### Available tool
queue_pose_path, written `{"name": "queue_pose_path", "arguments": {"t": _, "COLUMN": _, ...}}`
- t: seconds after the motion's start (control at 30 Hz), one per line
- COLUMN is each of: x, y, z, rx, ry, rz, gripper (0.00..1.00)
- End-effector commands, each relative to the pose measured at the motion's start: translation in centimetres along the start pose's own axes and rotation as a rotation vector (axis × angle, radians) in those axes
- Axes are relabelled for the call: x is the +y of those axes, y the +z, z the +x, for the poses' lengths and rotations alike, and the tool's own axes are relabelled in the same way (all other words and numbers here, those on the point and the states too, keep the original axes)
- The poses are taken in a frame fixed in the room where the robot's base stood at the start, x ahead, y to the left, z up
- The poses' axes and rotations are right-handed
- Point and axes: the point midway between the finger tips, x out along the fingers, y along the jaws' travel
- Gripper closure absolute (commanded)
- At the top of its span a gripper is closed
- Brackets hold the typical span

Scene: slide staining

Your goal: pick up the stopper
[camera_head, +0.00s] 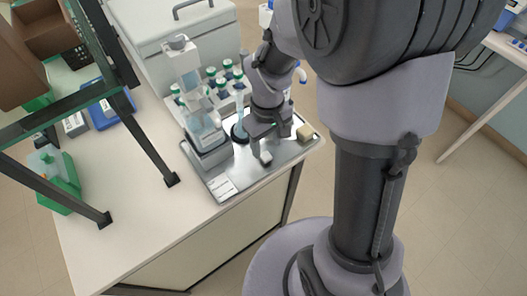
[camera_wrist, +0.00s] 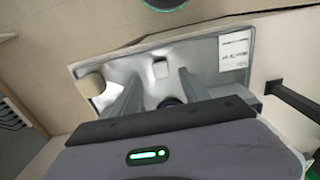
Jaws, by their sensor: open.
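A small pale, square-topped piece (camera_head: 266,158) sits near the front edge of the metal tray (camera_head: 297,150). It also shows in the wrist view (camera_wrist: 160,68), between and just beyond my fingertips. It may be the stopper, but I cannot tell for sure. A dark round shape (camera_wrist: 170,102) shows low between the fingers, partly hidden.
A clear vessel (camera_head: 202,128) stands on a grey base left of my gripper. Several green-capped bottles (camera_head: 222,86) stand behind. A white label (camera_head: 221,187) lies at the tray's front left.

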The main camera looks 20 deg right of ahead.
Motion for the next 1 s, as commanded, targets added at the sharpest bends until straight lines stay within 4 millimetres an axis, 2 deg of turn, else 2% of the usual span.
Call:
{"name": "queue_pose_path", "arguments": {"t": 0.13, "x": -0.1, "y": -0.1, "z": 1.6, "rx": -0.001, "ry": -0.001, "rz": 0.001, "gripper": 0.47}}
{"name": "queue_pose_path", "arguments": {"t": 0.33, "x": -0.1, "y": -0.3, "z": 5.5, "rx": -0.002, "ry": -0.001, "rz": 0.001, "gripper": 0.47}}
{"name": "queue_pose_path", "arguments": {"t": 0.53, "x": -0.1, "y": -0.4, "z": 5.4, "rx": 0.001, "ry": 0.0, "rz": 0.001, "gripper": 0.47}}
{"name": "queue_pose_path", "arguments": {"t": 0.57, "x": -0.1, "y": -0.4, "z": 5.4, "rx": 0.001, "ry": 0.0, "rz": 0.001, "gripper": 0.51}}
{"name": "queue_pose_path", "arguments": {"t": 0.8, "x": -0.1, "y": -0.4, "z": 5.3, "rx": 0.001, "ry": 0.0, "rz": 0.001, "gripper": 0.98}}
{"name": "queue_pose_path", "arguments": {"t": 1.0, "x": -0.1, "y": -0.4, "z": 5.3, "rx": 0.001, "ry": 0.0, "rz": 0.001, "gripper": 1.0}}
